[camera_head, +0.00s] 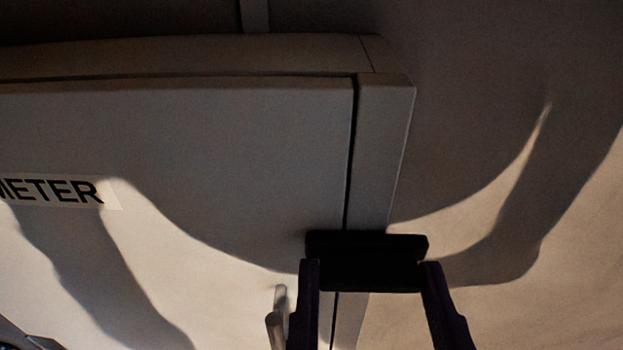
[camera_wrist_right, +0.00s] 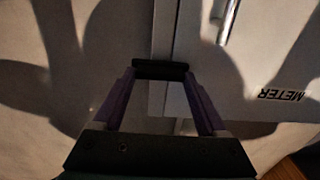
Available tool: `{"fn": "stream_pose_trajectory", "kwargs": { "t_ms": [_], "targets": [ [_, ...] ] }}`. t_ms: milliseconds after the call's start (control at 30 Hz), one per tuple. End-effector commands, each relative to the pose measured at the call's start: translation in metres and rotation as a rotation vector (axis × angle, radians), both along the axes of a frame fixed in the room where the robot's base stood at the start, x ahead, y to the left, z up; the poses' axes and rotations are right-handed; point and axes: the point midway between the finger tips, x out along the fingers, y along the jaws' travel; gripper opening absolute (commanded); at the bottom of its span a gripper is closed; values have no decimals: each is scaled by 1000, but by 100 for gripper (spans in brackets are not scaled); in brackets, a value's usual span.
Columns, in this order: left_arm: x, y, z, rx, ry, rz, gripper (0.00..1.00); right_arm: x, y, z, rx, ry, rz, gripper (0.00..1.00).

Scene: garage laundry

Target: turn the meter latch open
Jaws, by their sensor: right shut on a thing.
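The meter box door (camera_head: 200,130) is pale, closed and labelled METER. The black latch (camera_head: 366,246) is a short bar lying level across the seam between door and frame. My right gripper (camera_head: 370,266) has one finger at each end of the latch and is shut on it. In the right wrist view the latch (camera_wrist_right: 160,66) lies between the fingertips of the right gripper (camera_wrist_right: 160,75). My left gripper is not in view.
A small metal handle (camera_head: 277,318) stands out from the door left of the latch; it also shows in the right wrist view (camera_wrist_right: 228,22). The wall (camera_head: 480,130) right of the box is bare. Arm shadows darken door and wall.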

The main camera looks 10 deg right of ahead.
Motion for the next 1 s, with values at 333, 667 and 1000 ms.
{"fn": "stream_pose_trajectory", "kwargs": {
  "t_ms": [333,667,1000],
  "targets": [
    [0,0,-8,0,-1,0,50,0,0,-2,-64,17,1,19],
    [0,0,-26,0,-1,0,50,0,1,-3,-300,85,2,19],
    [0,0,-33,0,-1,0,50,0,2,-1,-612,175,0,19]
  ]
}}
